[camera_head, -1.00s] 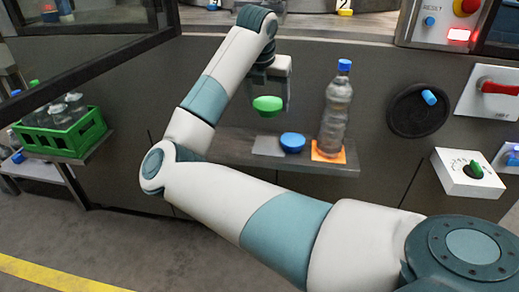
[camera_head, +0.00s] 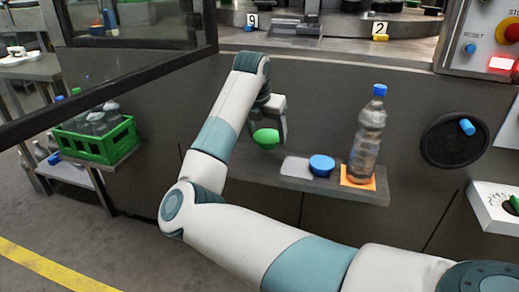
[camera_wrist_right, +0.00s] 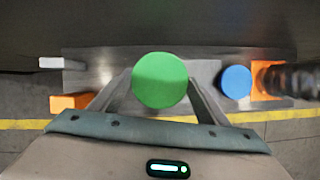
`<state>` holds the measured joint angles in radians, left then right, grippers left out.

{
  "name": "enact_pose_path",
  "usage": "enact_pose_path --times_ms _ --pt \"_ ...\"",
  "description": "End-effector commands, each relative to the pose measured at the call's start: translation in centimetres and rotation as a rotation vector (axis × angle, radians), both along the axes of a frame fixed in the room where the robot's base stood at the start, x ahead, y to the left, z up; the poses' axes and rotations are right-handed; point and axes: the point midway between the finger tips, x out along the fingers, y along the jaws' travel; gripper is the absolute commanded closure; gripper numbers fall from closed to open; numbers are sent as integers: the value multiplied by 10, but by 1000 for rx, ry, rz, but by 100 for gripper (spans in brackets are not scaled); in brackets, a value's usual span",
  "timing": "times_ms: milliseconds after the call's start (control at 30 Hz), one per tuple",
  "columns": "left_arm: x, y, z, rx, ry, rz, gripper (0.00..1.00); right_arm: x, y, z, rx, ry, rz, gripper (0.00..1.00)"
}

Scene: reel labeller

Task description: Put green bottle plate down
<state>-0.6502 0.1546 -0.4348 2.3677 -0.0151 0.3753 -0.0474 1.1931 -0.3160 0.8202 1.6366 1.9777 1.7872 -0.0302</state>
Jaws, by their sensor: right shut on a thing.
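My right gripper (camera_head: 268,136) is shut on the green bottle plate (camera_head: 266,138), a round green disc. It holds the disc above the left part of the grey shelf (camera_head: 340,187), left of the pale square (camera_head: 296,167). In the right wrist view the green disc (camera_wrist_right: 160,80) sits between the two fingers, over the shelf, and hides what lies under it. The blue disc (camera_head: 321,165) lies on the shelf to the right, and it also shows in the wrist view (camera_wrist_right: 236,82). My left gripper is not in view.
A clear bottle with a blue cap (camera_head: 368,135) stands upright on an orange square (camera_head: 358,182) at the shelf's right end. A green crate of bottles (camera_head: 95,145) is at the left. A black dial (camera_head: 455,141) is on the machine front. An orange block (camera_wrist_right: 75,102) shows in the wrist view.

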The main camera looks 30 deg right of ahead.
Motion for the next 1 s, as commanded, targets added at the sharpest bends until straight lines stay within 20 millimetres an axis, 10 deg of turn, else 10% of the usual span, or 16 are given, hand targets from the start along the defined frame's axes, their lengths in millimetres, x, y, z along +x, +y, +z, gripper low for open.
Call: enact_pose_path --times_ms 1000 --pt "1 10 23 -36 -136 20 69 18 15 -54 0 0 -1 58"
